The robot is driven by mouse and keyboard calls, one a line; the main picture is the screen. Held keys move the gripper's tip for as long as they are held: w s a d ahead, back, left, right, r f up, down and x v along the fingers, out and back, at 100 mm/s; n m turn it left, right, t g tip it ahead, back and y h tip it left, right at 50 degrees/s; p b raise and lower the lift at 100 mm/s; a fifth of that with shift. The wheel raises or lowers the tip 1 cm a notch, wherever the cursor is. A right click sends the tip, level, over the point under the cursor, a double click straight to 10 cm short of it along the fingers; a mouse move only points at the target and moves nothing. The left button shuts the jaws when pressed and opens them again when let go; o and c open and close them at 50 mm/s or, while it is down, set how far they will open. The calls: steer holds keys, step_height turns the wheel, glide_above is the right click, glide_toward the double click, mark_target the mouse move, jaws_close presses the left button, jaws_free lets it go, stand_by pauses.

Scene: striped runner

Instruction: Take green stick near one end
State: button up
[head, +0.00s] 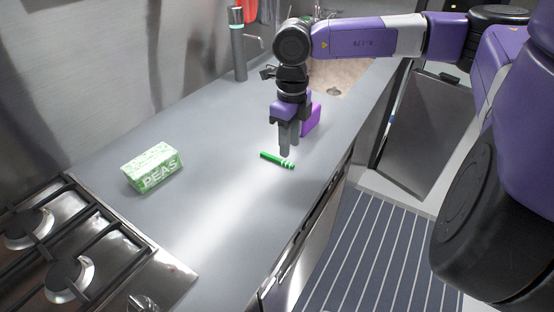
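The green stick (277,160) lies flat on the grey counter. It is short, with pale bands near its right end. My gripper (287,150) points down just above and behind the stick, nearest its right end. Its grey fingers look close together in this view, and the gap between them is not clear. I cannot tell whether the fingertips touch the stick. All of the stick seems to be in view beside the fingers.
A green box of peas (152,168) stands on the counter to the left. A purple block (311,119) stands right behind my gripper. A gas hob (75,262) fills the lower left, and a sink (340,78) lies at the back. The counter (215,205) in front of the stick is clear.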

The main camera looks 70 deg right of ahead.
mark_target(286, 162)
steer(key=shift+w+f+p, duration=0.2)
steer(key=shift+f+p, duration=0.05)
steer(key=shift+f, duration=1.1)
steer(key=shift+w+f+p, duration=0.2)
steer(key=shift+f+p, duration=0.05)
steer(key=shift+f, duration=1.1)
jaws_close()
